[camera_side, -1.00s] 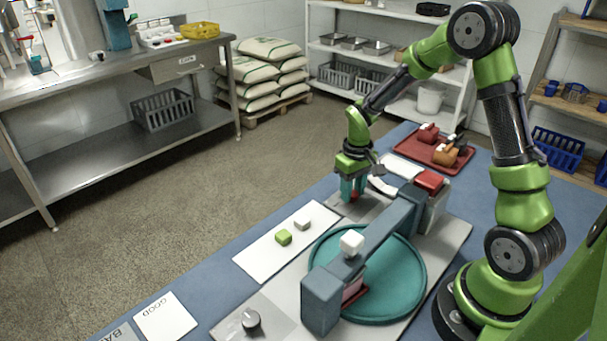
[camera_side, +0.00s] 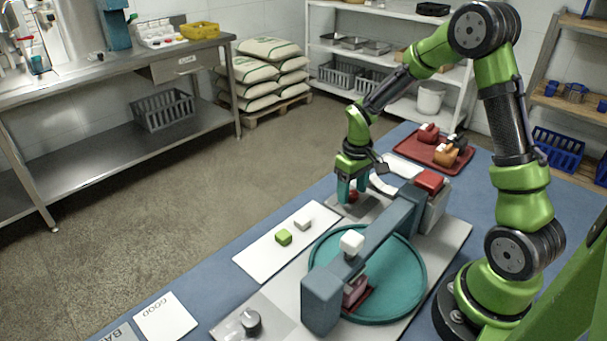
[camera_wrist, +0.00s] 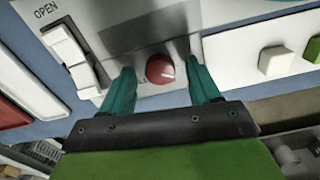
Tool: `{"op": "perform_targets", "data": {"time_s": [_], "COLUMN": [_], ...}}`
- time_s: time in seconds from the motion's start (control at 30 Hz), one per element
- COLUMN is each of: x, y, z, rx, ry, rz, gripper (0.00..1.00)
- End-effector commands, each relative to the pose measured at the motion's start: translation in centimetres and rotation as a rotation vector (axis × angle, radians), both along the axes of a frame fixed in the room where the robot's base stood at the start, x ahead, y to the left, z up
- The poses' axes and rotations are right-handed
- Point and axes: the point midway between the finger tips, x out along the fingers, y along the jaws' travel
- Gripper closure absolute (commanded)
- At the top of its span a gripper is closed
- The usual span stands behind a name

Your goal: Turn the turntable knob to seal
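The red knob (camera_wrist: 160,70) with a white pointer mark sits on a metal panel. In the wrist view it lies between the two teal fingers of my gripper (camera_wrist: 162,88), with gaps on both sides. The pointer mark is toward the knob's right. In the side view my gripper (camera_side: 352,193) is low over the panel, fingers spread, with the red knob (camera_side: 353,197) partly showing between them. The word OPEN stands at the panel's upper left in the wrist view; lettering by the knob is mostly hidden. The teal turntable (camera_side: 398,288) lies under the blue-grey beam.
The blue-grey beam (camera_side: 378,238) spans the turntable and carries a white block (camera_side: 352,242). A dark red piece (camera_side: 357,293) is beneath it. A white mat (camera_side: 262,261) holds a green cube (camera_side: 284,237) and a white cube (camera_side: 303,223). Another knob (camera_side: 251,322) is at the front.

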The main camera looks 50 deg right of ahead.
Motion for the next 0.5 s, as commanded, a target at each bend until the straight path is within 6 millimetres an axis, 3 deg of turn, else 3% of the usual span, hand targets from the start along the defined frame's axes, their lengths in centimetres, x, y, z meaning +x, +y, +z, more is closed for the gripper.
{"op": "perform_targets", "data": {"time_s": [0.3, 0.5], "x": [0.0, 0.0], "y": [0.0, 0.0], "z": [0.3, 3.2], "rx": [0.000, -0.002], "ry": [0.001, -0.005], "rz": [-0.001, -0.001], "gripper": [0.39, 0.39]}}
